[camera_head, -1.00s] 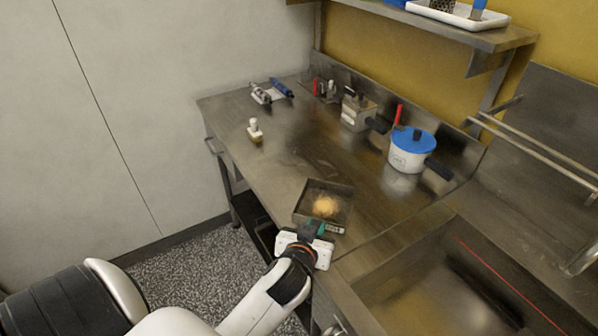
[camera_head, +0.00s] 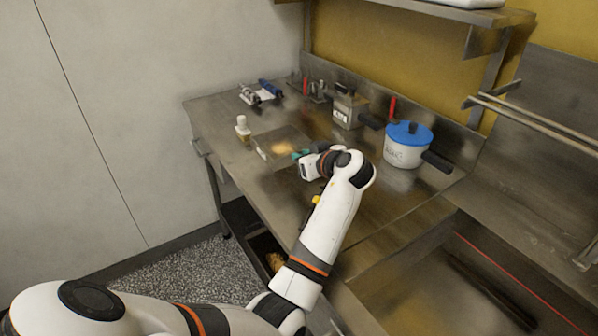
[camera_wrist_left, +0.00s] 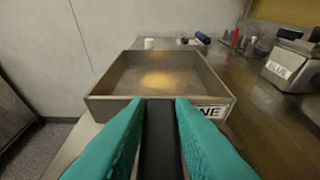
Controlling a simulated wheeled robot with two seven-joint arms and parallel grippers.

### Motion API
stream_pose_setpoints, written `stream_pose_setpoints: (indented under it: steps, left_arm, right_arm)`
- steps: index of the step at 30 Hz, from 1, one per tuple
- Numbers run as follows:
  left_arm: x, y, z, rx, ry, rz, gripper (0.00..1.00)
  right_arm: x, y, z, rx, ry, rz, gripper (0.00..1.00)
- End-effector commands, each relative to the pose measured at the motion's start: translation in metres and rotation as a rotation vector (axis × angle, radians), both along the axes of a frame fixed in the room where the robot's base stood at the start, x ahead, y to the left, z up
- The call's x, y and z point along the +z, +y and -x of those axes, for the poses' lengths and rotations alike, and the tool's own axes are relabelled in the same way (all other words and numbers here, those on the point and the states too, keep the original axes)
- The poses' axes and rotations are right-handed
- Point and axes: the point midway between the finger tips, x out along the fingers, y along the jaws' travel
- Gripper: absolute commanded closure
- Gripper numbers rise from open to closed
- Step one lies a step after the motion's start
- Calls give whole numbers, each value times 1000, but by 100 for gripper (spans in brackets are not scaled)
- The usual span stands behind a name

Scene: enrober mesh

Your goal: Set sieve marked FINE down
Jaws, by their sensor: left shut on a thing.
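The sieve marked FINE (camera_head: 263,153) is a square, shallow metal frame with a pale golden patch in its middle. In the left wrist view the sieve (camera_wrist_left: 104,106) lies straight ahead, roughly level, with a white label partly hidden and ending in "NE". My left gripper (camera_head: 299,155) is shut on the sieve's dark handle (camera_wrist_left: 160,140), which runs between the teal fingers. In the head view the sieve is over the steel counter (camera_head: 262,190); I cannot tell whether it touches the counter. My right gripper is not in view.
A small white-topped bottle (camera_head: 242,128) stands just left of the sieve. A labelled metal container (camera_head: 346,110) and a blue-lidded white pot (camera_head: 405,152) stand behind, with rolled items (camera_head: 262,92) at the far end. A sink (camera_head: 440,275) is at the front right.

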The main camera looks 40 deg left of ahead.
Motion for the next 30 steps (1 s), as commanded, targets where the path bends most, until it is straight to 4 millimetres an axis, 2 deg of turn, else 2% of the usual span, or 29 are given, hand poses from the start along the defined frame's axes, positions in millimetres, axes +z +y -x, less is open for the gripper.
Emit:
stream_pose_setpoints:
  steps: [12,24,25,28,30]
  left_arm:
    - [-49,0,0,-2,1,-2,100]
    - [-57,0,0,-2,-4,-2,100]
    - [-56,0,0,-2,-3,-1,75]
    - [-56,0,0,-2,-3,-1,59]
    - [-56,0,0,-2,-3,-1,57]
  right_arm:
    - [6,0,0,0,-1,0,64]
    - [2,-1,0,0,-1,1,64]
    - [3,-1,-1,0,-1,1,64]
    - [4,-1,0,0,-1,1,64]
    - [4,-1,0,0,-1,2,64]
